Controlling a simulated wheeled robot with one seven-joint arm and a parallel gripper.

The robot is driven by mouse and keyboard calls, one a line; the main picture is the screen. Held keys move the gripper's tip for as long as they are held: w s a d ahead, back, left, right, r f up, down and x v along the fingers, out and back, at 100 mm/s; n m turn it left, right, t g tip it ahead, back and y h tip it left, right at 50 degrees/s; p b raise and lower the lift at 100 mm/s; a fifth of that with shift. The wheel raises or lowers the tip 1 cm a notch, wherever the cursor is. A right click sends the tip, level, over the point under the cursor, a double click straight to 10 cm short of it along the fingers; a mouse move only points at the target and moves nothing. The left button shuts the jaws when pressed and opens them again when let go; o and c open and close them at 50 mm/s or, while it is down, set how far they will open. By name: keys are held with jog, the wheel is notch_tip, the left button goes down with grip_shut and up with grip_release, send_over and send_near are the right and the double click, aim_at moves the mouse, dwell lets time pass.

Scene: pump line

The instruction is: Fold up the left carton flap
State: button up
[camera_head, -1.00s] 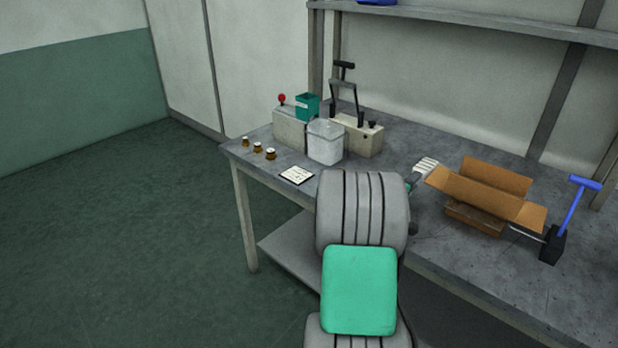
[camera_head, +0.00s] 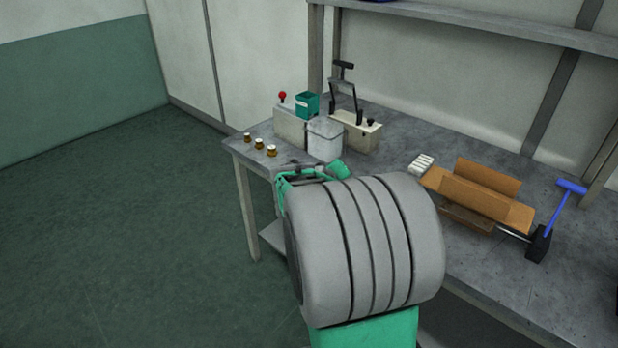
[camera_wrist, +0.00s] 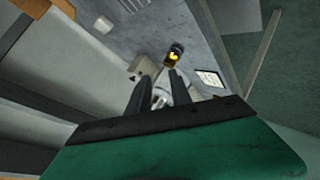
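The open brown carton (camera_head: 466,217) stands on the right part of the bench in the head view. Its left flap (camera_head: 433,179) sticks outward to the left. Its right flap (camera_head: 521,216) also spreads outward, and the front and back flaps stand up. My gripper is away to the left of the carton, largely hidden behind my arm in the head view. In the wrist view my gripper (camera_wrist: 160,75) shows two dark fingers apart. A pale thing between them, lower down, is unclear.
A bundle of white pieces (camera_head: 421,163) lies beside the left flap. A blue-handled tool (camera_head: 562,215) stands right of the carton. A white card (camera_wrist: 212,78) shows in the wrist view.

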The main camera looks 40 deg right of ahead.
jog(key=w+a+r+y+p, duration=0.1)
jog(key=a+y+p, duration=0.1)
jog(key=a, duration=0.6)
jog(key=shift+a+r+y, duration=0.3)
jog(key=shift+a+r, duration=0.05)
jog(key=shift+r, duration=0.05)
